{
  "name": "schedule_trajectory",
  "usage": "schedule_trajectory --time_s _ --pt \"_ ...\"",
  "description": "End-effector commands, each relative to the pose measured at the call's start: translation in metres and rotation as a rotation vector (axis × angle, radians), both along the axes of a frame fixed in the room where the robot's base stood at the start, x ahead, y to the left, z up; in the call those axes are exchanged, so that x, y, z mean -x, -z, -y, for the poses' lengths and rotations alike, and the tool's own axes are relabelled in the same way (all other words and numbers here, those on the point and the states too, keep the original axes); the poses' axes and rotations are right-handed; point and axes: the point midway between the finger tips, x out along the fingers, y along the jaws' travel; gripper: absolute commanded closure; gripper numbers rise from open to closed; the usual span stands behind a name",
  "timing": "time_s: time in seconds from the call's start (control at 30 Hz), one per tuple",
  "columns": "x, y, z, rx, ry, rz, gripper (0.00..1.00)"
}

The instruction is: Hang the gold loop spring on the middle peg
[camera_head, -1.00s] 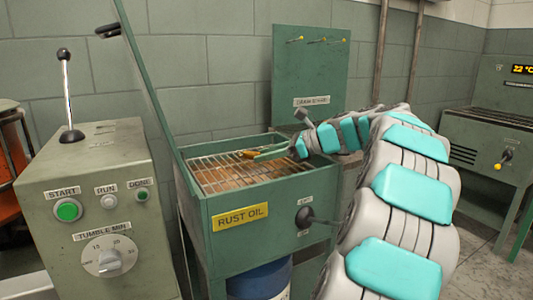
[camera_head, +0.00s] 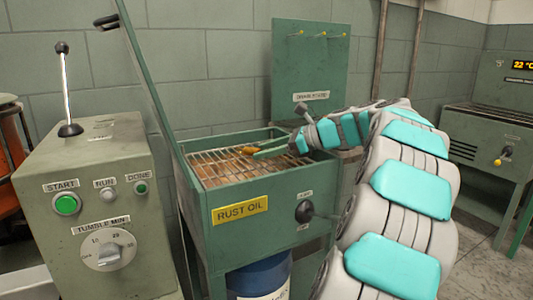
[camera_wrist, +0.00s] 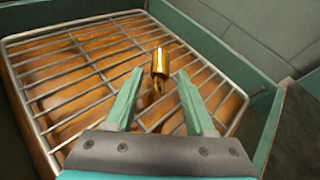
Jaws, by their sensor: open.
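The gold loop spring (camera_wrist: 160,65) lies on the wire rack of the rust oil tank, with its shiny coil body up and a hook-like end toward me. It also shows small in the head view (camera_head: 246,150). My gripper (camera_wrist: 160,80) is open, its two green fingers apart on either side below the spring in the wrist view; it also shows in the head view (camera_head: 265,152). The spring is just beyond or between the fingertips and is not held. The peg board (camera_head: 310,65) stands behind the tank, with three small yellow-tipped pegs; the middle peg (camera_head: 322,35) looks empty.
The green tank (camera_head: 235,190) has raised walls around the wire rack (camera_wrist: 70,75). Its lid stands raised at the left. A control box (camera_head: 85,200) with a lever stands left of it. A green machine (camera_head: 490,130) is at the right.

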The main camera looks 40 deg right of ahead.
Motion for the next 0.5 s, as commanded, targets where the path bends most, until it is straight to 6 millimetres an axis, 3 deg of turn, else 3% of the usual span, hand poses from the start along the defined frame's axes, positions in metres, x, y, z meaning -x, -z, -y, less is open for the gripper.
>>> schedule_trajectory --time_s 0.07,0.13,0.5 --pt "0.0 0.007 0.001 0.004 0.0 -0.003 0.39" --pt "0.008 -0.004 0.005 0.005 0.001 0.002 0.39" --pt "0.054 -0.03 0.03 0.004 0.003 0.002 0.39"
